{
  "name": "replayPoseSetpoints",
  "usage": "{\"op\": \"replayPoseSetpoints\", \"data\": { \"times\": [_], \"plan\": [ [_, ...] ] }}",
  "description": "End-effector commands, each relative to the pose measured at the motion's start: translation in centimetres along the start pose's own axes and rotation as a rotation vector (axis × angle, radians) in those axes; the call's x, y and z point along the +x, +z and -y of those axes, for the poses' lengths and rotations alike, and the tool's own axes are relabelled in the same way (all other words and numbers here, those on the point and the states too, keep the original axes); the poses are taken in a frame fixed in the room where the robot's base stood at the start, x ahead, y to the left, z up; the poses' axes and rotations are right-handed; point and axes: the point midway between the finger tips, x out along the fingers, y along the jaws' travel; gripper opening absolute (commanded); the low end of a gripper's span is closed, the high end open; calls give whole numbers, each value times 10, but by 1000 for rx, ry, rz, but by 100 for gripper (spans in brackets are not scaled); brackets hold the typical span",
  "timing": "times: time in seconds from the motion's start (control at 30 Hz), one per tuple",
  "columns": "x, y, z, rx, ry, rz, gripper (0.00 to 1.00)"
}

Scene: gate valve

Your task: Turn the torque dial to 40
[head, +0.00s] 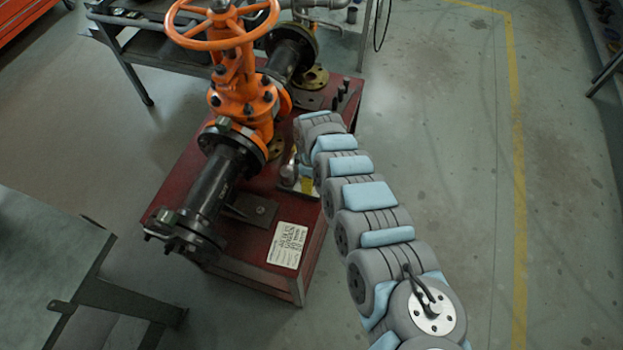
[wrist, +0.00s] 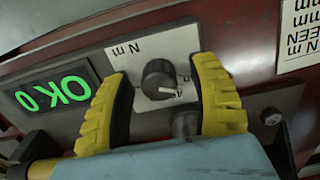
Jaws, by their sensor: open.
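The torque dial (wrist: 159,79) is a round black knob on a white plate marked "N m" (wrist: 124,50) in the wrist view. Its white pointer mark points right, toward a small print mark partly covered by my finger. My gripper (wrist: 162,72) is open, with one yellow finger on each side of the dial and space visible around the knob. Whether a finger touches it is unclear. A display (wrist: 50,97) left of the dial shows green characters, "OK" and "0", tilted and upside down. In the head view, my arm hides the dial.
In the head view, an orange gate valve (head: 240,95) with a handwheel (head: 222,38) and black pipe (head: 215,185) stands on a red table (head: 300,225). A white label (head: 287,245) lies near its front. A grey bench (head: 45,265) is lower left.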

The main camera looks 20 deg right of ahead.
Motion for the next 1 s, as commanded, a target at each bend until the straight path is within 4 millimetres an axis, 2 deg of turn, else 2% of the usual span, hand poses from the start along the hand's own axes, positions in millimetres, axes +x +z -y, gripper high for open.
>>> {"op": "replayPoseSetpoints", "data": {
  "times": [0.13,0.33,0.37,0.67,1.0],
  "plan": [
    [0,0,0,0,1,0,60],
    [-1,0,0,0,1,0,3],
    [-1,0,0,0,1,0,0],
    [-2,-1,0,27,0,0,0],
    [-5,-2,1,230,1,-2,0]
  ]
}}
